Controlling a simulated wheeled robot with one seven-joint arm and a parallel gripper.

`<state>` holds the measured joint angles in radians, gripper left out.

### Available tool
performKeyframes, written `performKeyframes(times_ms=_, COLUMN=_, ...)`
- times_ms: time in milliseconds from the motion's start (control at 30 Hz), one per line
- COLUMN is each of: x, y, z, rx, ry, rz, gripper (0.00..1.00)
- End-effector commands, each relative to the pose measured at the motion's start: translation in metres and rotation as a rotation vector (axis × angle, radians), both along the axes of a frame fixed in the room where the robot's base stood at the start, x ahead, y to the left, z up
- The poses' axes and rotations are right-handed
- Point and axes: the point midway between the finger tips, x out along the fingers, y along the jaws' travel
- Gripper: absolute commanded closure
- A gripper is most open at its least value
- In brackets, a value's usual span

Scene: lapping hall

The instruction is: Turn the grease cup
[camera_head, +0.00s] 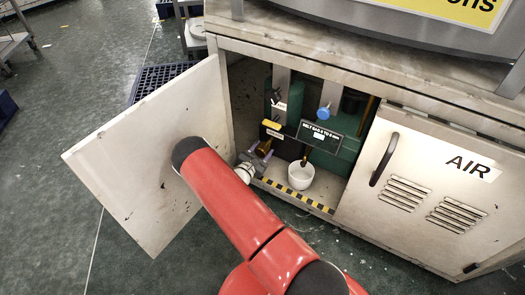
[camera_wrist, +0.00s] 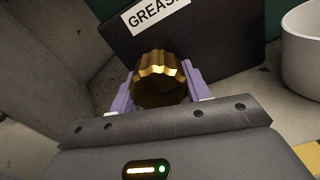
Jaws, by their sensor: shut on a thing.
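The grease cup (camera_wrist: 160,78) is a brass, ribbed round cap in the wrist view, below a dark plate with a white label reading "GREAS", partly cut off. My gripper (camera_wrist: 160,95) has its two purple fingers on either side of the cap, shut on it. In the head view the brass cup (camera_head: 264,147) shows inside the open cabinet at its left side, with my gripper (camera_head: 262,156) at it. My red arm reaches in from below. The cup's lower side is hidden by the gripper body.
The cabinet's left door (camera_head: 150,150) stands open beside my arm; the right door (camera_head: 430,185), marked "AIR", is shut. A white pot (camera_head: 301,176) stands on the cabinet floor behind a yellow-black striped edge. A blue knob (camera_head: 324,113) and a dark sign (camera_head: 321,134) are to the right.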

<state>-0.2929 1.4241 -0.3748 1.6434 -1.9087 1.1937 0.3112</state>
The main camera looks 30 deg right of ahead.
Motion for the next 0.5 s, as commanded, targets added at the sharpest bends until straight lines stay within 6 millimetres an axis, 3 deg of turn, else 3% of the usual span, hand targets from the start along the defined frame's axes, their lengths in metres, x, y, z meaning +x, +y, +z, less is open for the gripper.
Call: performKeyframes(times_ms=500, x=0.0004, y=0.0004, z=-0.0004, rx=0.134, ry=-0.206, rz=-0.001, gripper=0.75)
